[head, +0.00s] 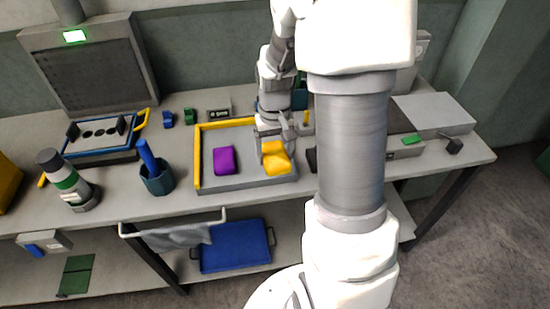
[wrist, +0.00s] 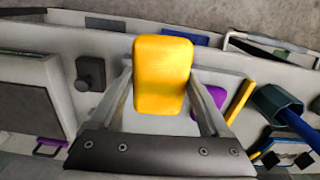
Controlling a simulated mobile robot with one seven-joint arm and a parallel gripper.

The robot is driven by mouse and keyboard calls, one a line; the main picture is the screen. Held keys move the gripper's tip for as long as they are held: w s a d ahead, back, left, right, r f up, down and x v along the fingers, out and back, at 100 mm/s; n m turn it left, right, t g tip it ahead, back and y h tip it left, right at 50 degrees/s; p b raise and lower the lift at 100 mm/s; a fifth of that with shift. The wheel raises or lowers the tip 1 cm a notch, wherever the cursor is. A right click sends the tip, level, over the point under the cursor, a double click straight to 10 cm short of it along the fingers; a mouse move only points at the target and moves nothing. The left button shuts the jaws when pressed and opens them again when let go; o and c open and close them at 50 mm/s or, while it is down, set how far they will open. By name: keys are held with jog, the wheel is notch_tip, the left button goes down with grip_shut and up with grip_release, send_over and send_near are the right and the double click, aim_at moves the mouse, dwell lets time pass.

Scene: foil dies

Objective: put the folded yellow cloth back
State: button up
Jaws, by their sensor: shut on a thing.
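The folded yellow cloth (head: 276,160) is a thick, rounded yellow block. My gripper (head: 275,138) is shut on it, and in the wrist view the cloth (wrist: 163,72) sits between the two fingers (wrist: 162,90). The cloth is over the right part of a shallow grey tray with yellow edges (head: 198,168); I cannot tell whether it touches the tray floor. A folded purple cloth (head: 224,160) lies in the tray to its left, apart from it, and also shows in the wrist view (wrist: 215,97).
A grey cloth hangs on a rail (head: 175,226) at the bench front. A blue tray (head: 235,246) lies on the lower shelf.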

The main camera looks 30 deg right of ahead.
jog(key=shift+s+d+r+m, duration=0.2)
jog(key=shift+s+d, duration=0.15)
jog(key=shift+d, duration=0.3)
jog(key=shift+s+d+r+m, duration=0.2)
jog(key=shift+s+d, duration=0.15)
jog(key=shift+d, duration=0.25)
jog(key=w+f, duration=0.2)
jog(key=w, duration=0.1)
jog(key=w+d+f, duration=0.1)
jog(key=w+f, duration=0.1)
jog(key=w, duration=0.2)
jog(key=w+f+p, duration=0.1)
jog(key=w+f, duration=0.1)
jog(key=w, duration=0.2)
jog(key=shift+w+d+f, duration=0.1)
jog(key=shift+d+f, duration=0.3)
jog(key=shift+f, duration=2)
jog(key=shift+f, duration=0.25)
jog(key=o, duration=1)
jog(key=shift+r, duration=0.1)
